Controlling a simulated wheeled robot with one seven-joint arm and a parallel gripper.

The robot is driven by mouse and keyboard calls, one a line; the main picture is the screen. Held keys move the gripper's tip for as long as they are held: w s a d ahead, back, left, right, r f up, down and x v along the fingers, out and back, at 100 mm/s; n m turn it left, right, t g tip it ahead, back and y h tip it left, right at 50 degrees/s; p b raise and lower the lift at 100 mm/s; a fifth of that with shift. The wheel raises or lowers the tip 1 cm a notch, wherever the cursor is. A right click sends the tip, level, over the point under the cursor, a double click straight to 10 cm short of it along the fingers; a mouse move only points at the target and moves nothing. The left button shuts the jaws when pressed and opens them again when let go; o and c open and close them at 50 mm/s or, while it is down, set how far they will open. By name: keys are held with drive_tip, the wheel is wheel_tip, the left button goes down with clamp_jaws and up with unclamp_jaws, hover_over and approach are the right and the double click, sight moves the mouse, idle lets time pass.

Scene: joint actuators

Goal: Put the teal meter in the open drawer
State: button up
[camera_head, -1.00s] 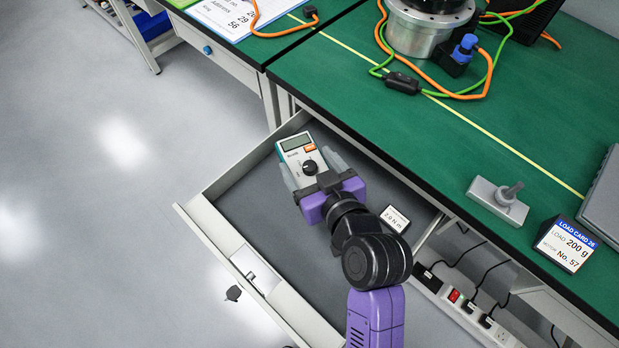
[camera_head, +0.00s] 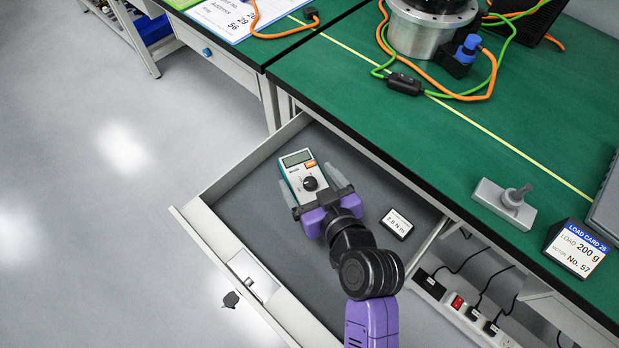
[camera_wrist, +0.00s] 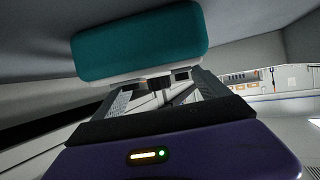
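The teal meter (camera_head: 298,172), with a pale face, a grey display, a dark knob and an orange mark, is inside the open drawer (camera_head: 232,238), toward its far end. It also shows in the wrist view as a teal rounded block (camera_wrist: 138,40) with a white edge. My gripper (camera_head: 308,177) reaches into the drawer from the lower right, its two grey fingers on either side of the meter's near end. It appears shut on the meter. Whether the meter touches the drawer floor is unclear, as its underside is hidden.
A small label block (camera_head: 397,223) lies in the drawer to the right of my gripper. The green bench (camera_head: 430,130) overhangs the drawer's back edge. The drawer floor left of my gripper is clear. A power strip (camera_head: 455,305) is below the bench at right.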

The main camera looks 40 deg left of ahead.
drive_tip(key=shift+o, duration=0.7)
drive_tip(key=shift+r, duration=0.2)
drive_tip(key=p+v, duration=0.2)
drive_tip(key=v, duration=1)
drive_tip(key=shift+r, duration=0.1)
